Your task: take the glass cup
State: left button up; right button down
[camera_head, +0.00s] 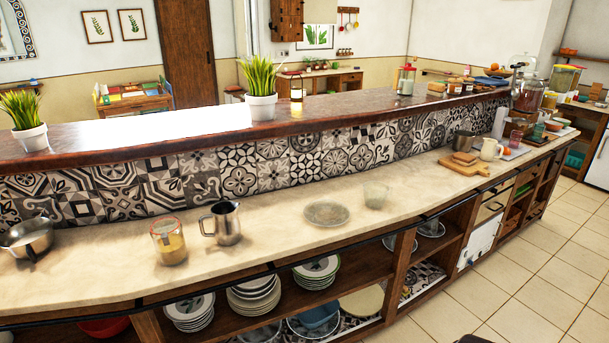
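A clear glass cup (375,195) stands upright on the pale stone counter (290,225), right of a grey plate (326,214). It looks empty. Open counter space lies to its right, and the tiled back wall (300,160) rises behind it. Neither of my grippers shows in the head view. A small dark shape at the bottom edge is too cut off to identify.
A metal pitcher (226,223), a glass jar with yellowish contents (168,242) and a metal pan (27,238) stand left along the counter. A cutting board (463,165) and white jug (491,149) stand right. Stacked plates (254,297) fill shelves below. The tiled floor (520,275) is clear.

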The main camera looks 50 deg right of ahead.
aim_at(378, 195)
jog(key=z, duration=1.95)
